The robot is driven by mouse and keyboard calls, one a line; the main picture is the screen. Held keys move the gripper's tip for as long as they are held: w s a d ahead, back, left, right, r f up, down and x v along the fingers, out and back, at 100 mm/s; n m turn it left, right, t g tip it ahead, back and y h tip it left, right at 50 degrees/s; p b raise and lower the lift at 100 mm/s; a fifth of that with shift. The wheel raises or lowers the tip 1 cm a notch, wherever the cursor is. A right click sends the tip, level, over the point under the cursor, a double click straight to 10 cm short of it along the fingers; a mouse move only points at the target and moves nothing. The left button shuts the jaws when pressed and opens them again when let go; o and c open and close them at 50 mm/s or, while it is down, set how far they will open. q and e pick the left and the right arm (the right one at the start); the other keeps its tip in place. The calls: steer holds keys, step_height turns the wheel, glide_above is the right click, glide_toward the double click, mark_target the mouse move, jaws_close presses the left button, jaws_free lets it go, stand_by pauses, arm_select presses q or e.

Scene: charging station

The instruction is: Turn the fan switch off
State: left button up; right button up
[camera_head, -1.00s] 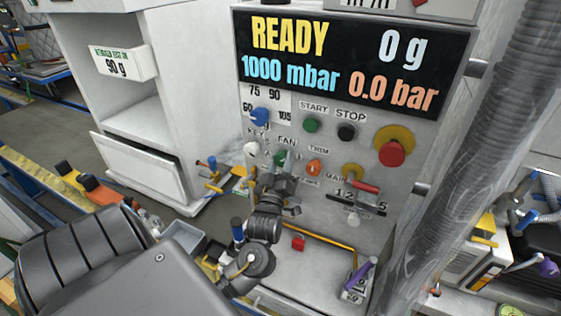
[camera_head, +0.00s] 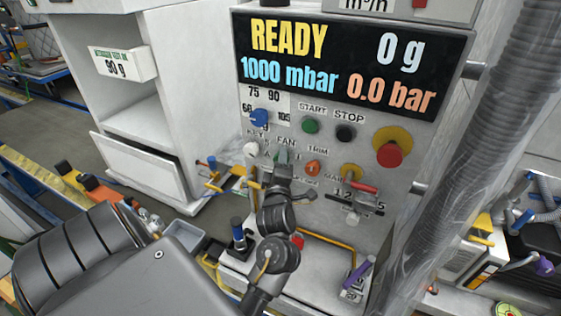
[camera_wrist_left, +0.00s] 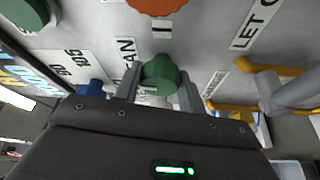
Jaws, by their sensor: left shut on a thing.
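The fan switch is a green knob (camera_wrist_left: 160,75) on the grey control panel. In the wrist view it sits between the two fingers of my left gripper (camera_wrist_left: 160,92), which is shut on it. In the head view my left gripper (camera_head: 281,164) is at the panel just below the FAN label (camera_head: 286,143) and largely hides the knob. I cannot read the knob's pointer against its marks. My right gripper is not in view.
An orange trim knob (camera_head: 312,168) is close to the right, and a white key switch (camera_head: 251,149) close to the left. The green start button (camera_head: 310,125), black stop button (camera_head: 345,133) and red emergency button (camera_head: 391,153) are above and to the right. A red-handled lever (camera_head: 364,187) is lower right.

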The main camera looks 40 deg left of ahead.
arm_select(q)
steer(key=shift+n, duration=0.3)
stand_by(0.4)
steer(key=o, duration=1)
steer(key=shift+c, duration=0.2)
